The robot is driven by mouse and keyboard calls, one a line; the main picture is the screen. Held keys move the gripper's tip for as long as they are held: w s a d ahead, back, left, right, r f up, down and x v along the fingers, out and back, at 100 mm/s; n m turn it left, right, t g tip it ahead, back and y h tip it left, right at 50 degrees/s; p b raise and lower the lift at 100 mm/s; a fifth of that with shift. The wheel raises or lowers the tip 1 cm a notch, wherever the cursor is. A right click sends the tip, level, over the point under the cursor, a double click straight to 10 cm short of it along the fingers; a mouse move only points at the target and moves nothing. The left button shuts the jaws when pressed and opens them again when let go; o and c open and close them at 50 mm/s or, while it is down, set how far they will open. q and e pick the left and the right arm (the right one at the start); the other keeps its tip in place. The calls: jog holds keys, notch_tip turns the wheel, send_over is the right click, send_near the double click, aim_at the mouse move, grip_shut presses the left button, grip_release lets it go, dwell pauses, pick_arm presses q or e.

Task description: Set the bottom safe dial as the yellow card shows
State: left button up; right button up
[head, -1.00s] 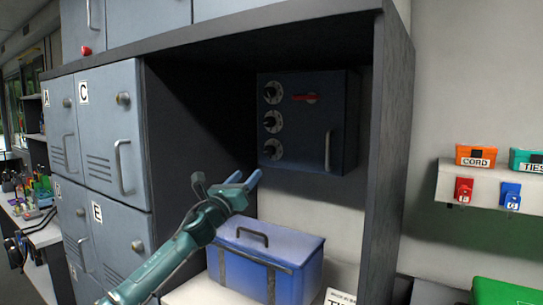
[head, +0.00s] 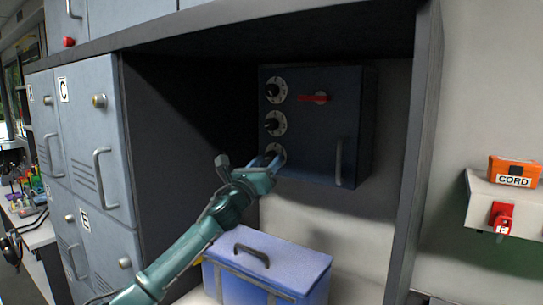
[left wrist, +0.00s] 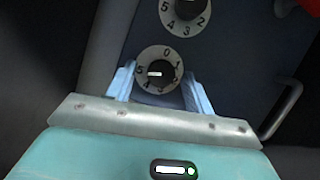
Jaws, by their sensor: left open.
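The dark blue safe (head: 345,110) hangs in the cabinet recess, with three dials in a column on its left. The bottom dial (head: 279,153) is partly covered by my left gripper (head: 268,162) in the head view. In the left wrist view, the bottom dial (left wrist: 169,57) has numbers around a dark knob with a white mark, which lies toward the left side near the 5. My left gripper's open fingers (left wrist: 158,74) stand on either side of this dial; I cannot tell whether they touch the knob. No readable yellow card shows. My right gripper is out of view.
The middle dial (head: 275,124) and top dial (head: 275,90) sit above. A red lever (head: 314,98) and a door handle (head: 339,162) are on the safe. A blue box (head: 290,252) stands below. The recess's right wall (head: 418,150) is close by.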

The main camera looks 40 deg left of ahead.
pick_arm(q)
jog(key=shift+w+r, duration=0.15)
jog(key=shift+w, duration=0.05)
jog(key=shift+c, duration=0.9)
jog(key=c, duration=0.8)
